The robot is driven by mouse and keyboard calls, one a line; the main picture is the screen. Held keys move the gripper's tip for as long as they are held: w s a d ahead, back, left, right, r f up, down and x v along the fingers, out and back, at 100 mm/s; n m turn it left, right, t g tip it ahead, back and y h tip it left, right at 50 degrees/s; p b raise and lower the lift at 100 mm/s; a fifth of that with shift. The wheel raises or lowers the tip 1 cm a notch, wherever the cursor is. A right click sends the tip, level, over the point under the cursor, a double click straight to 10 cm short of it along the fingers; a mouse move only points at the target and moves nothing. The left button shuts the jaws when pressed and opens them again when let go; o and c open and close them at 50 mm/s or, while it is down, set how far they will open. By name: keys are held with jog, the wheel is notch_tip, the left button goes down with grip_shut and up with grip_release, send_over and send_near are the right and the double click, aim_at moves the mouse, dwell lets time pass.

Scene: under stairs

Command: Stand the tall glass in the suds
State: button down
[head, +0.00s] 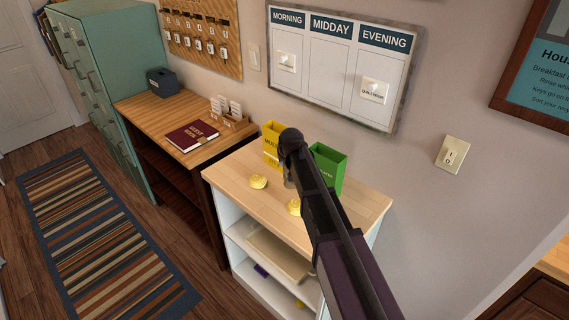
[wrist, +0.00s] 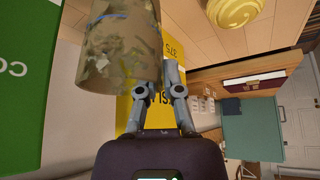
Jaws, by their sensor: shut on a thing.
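My gripper (wrist: 166,78) is shut on a tall, round, mottled brown-green vessel (wrist: 118,45) at the upper left of the wrist view. The vessel may be the tall glass; its far end is cut off by the frame. One finger is partly hidden by it. In the head view my gripper (head: 291,160) hangs over the pale wooden top (head: 235,178) of a white shelf unit, mostly hidden by my arm. A small greyish part of the held thing shows under it. I see no suds in either view.
A yellow box (head: 271,140) and a green box (head: 330,162) stand at the back of the top. Two yellow round things (head: 258,182) (head: 294,206) lie in front. A desk (head: 165,115) with a red guest book (head: 192,136) adjoins at left. The top's left front is clear.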

notch_tip(320, 180, up, 17)
jog(key=p, duration=1.7)
jog(key=shift+r, duration=0.15)
notch_tip(320, 180, down, 14)
jog(key=b, duration=1.4)
dwell(2.2)
dwell(0.4)
